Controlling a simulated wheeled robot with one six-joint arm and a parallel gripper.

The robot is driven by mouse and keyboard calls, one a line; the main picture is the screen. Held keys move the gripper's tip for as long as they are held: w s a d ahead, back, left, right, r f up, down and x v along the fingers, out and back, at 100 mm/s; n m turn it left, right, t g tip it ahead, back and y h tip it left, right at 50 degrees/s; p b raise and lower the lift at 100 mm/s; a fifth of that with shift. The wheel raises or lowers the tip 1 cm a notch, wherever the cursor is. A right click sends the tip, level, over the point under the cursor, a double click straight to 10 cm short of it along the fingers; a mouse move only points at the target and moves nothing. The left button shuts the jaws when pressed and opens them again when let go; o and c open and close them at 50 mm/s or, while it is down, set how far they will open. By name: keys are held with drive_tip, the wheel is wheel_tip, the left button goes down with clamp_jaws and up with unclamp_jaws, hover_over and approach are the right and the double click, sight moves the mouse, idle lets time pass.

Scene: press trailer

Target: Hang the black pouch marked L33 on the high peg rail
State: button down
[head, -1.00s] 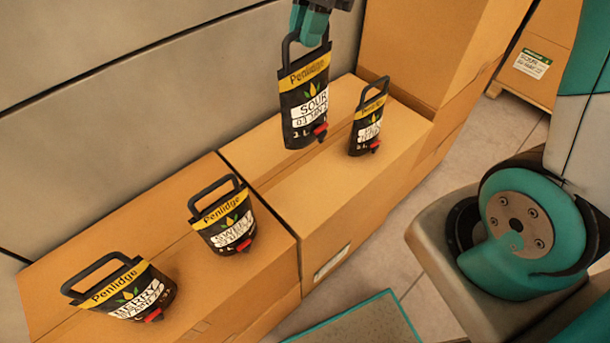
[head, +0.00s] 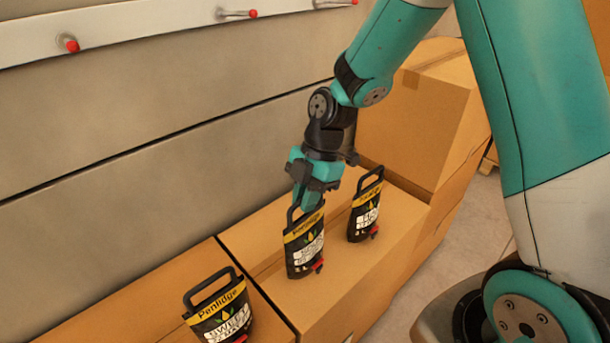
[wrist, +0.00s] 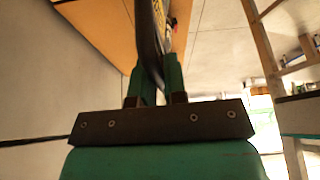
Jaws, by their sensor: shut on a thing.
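My gripper (head: 308,203) is shut on the handle of a black pouch (head: 304,246) with a yellow Penlidge band and a white label starting with "SOUR". The pouch hangs upright at or just above the top of a cardboard box; I cannot tell whether it touches. In the wrist view the pouch (wrist: 150,40) shows edge-on between the fingers (wrist: 155,88). I cannot read L33 on any pouch. A pale peg rail (head: 160,30) runs along the wall at upper left, with red-tipped pegs (head: 235,14); I cannot tell if it is the high one.
A similar pouch (head: 365,210) stands close right of the held one. Another pouch (head: 220,308), marked "SWEET", stands on the nearer box at lower left. Tall cardboard boxes (head: 425,110) rise behind at right. The wall below the rail is bare.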

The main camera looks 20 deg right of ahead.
sight(305, 217)
drive_tip(key=shift+f+p, duration=0.3)
drive_tip(key=shift+f, duration=2.2)
drive_tip(key=c, duration=1.2)
unclamp_jaws()
drive_tip(key=shift+f, duration=0.1)
drive_tip(key=shift+o, duration=0.2)
